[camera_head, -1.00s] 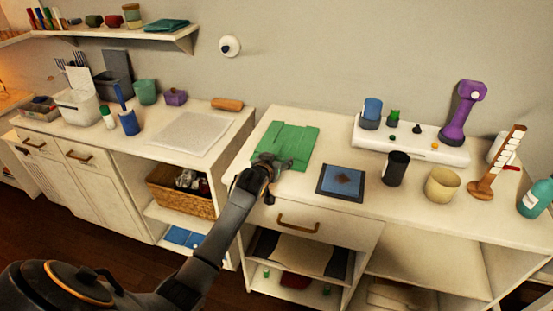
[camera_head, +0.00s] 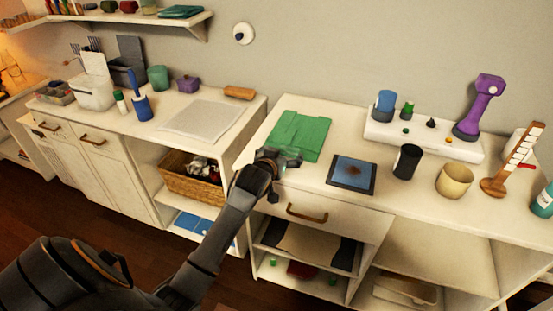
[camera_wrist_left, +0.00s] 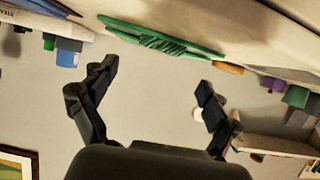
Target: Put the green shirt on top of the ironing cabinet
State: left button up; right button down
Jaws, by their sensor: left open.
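The green shirt (camera_head: 300,135) lies folded flat on the white cabinet top, near its left end. It also shows at the top of the left wrist view (camera_wrist_left: 165,42), seen nearly edge-on. My left gripper (camera_head: 287,158) is at the shirt's near edge, above the front of the cabinet top (camera_head: 262,140). Its two fingers (camera_wrist_left: 155,75) are spread apart with nothing between them in the wrist view. A small part of the shirt's near edge is hidden behind the gripper. My right gripper is not in view.
A blue-and-dark square item (camera_head: 352,175) lies right of the shirt. A black cup (camera_head: 407,161), a beige cup (camera_head: 454,181) and a white raised stand (camera_head: 450,145) are farther right. A second counter (camera_head: 170,150) with a grey mat (camera_head: 204,118) stands left, across a gap.

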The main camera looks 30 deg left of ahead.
pick_arm(q)
jog(key=v, duration=0.6)
jog(key=s+d+f+m+h, duration=0.3)
jog(key=d+f, duration=0.6)
jog(key=f, duration=0.4)
jog(key=s+d+f+g, duration=0.1)
jog(key=s+f+g, duration=0.1)
jog(key=s+f, duration=0.35)
jog(key=s+d+f+m+g, duration=0.1)
jog(key=s+f, duration=0.1)
jog(key=f, duration=0.7)
jog(key=s+d+f+g, duration=0.1)
jog(key=s+f+g, duration=0.1)
jog(key=s+f, duration=0.35)
jog(key=s+f+g, duration=0.2)
jog(key=s+f, duration=0.5)
jog(key=s, duration=0.4)
jog(key=s+f+g, duration=0.2)
jog(key=s+f, duration=0.5)
jog(key=s, duration=0.4)
jog(key=s+f+m+g, duration=0.1)
jog(key=s+f+g, duration=0.2)
jog(key=s+f, duration=0.5)
jog(key=s, duration=0.3)
jog(key=shift+s, duration=0.2)
